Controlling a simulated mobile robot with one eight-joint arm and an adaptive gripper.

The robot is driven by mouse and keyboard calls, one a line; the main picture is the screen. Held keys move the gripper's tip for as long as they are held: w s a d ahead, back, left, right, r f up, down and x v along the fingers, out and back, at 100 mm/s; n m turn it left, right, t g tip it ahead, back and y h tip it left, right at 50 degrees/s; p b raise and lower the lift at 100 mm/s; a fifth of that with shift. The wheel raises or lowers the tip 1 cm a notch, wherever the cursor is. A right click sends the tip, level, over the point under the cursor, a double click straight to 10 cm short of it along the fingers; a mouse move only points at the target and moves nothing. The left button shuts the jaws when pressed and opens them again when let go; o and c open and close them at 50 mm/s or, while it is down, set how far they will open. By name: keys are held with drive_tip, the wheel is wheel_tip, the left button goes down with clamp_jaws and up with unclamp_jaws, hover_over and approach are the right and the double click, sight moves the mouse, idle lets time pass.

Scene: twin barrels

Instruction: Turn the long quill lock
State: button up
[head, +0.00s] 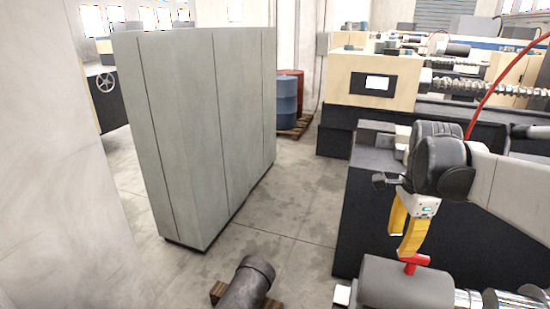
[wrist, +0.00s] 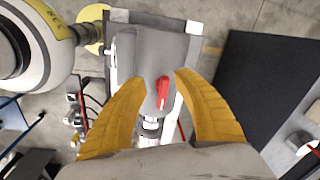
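A red lever (head: 415,262), which I take for the quill lock, stands on top of a grey rounded housing (head: 400,287) at the lower right of the head view. In the wrist view the red lever (wrist: 163,92) lies near the middle, on the grey housing (wrist: 150,50). My gripper (head: 400,245) has two yellow fingers and hangs just above the lever. In the wrist view my gripper (wrist: 161,77) is open, with one finger on each side of the lever and a gap to each. Nothing is held.
A shiny metal shaft (head: 490,300) runs right from the housing. A dark machine body (head: 375,205) stands behind it. A tall grey cabinet (head: 200,130) fills the left middle. A dark cylinder (head: 247,285) lies at the bottom. Concrete floor (head: 290,235) is clear between cabinet and machine.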

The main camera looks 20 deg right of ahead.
sight(415, 255)
drive_tip(key=s+d+r+m+p, duration=0.2)
drive_tip(key=d+r+m+p, duration=0.2)
drive_tip(key=d+r, duration=0.1)
drive_tip(key=shift+g+y, duration=0.3)
drive_tip(key=shift+g, duration=0.1)
drive_tip(key=f, duration=1)
drive_tip(key=shift+w+f+b, duration=0.2)
drive_tip(key=shift+f+b, duration=0.15)
drive_tip(key=shift+f, duration=0.05)
clamp_jaws()
